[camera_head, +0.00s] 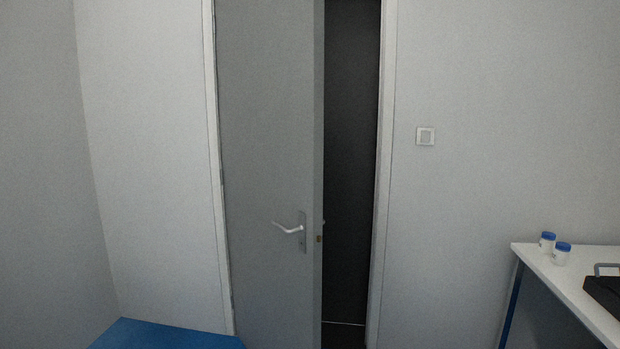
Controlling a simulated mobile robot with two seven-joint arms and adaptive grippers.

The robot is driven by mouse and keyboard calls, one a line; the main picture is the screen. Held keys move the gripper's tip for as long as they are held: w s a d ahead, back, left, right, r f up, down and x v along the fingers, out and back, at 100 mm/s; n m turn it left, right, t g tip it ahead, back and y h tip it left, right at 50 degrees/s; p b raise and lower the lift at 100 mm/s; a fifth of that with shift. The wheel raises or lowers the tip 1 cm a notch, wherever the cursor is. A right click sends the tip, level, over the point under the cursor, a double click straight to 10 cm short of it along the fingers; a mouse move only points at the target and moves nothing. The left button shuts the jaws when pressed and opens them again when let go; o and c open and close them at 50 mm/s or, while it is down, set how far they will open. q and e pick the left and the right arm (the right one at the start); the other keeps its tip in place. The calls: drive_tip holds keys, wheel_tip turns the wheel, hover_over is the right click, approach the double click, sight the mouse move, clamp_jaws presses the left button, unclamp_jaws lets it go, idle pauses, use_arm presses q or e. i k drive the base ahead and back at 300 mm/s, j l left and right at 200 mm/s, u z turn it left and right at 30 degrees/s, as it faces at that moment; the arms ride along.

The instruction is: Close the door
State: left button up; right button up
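A grey door (268,120) stands partly open in a white door frame (385,150). Its left side is at the left jamb, and its free edge is on the right, apart from the right jamb. A dark gap (350,170) shows between the free edge and the right jamb. A silver lever handle (289,229) sits on a plate near the door's free edge, with a latch in the edge beside it. The bottom of the door is cut off by the picture's edge. Neither of my grippers is in view.
A white-topped table (535,254) stands at the lower right, with two small blue-capped white jars (562,254) and a black object (604,291) on it. A blue surface (165,336) is at the lower left.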

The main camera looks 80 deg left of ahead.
sight(270, 53)
drive_tip(key=u, duration=3.1)
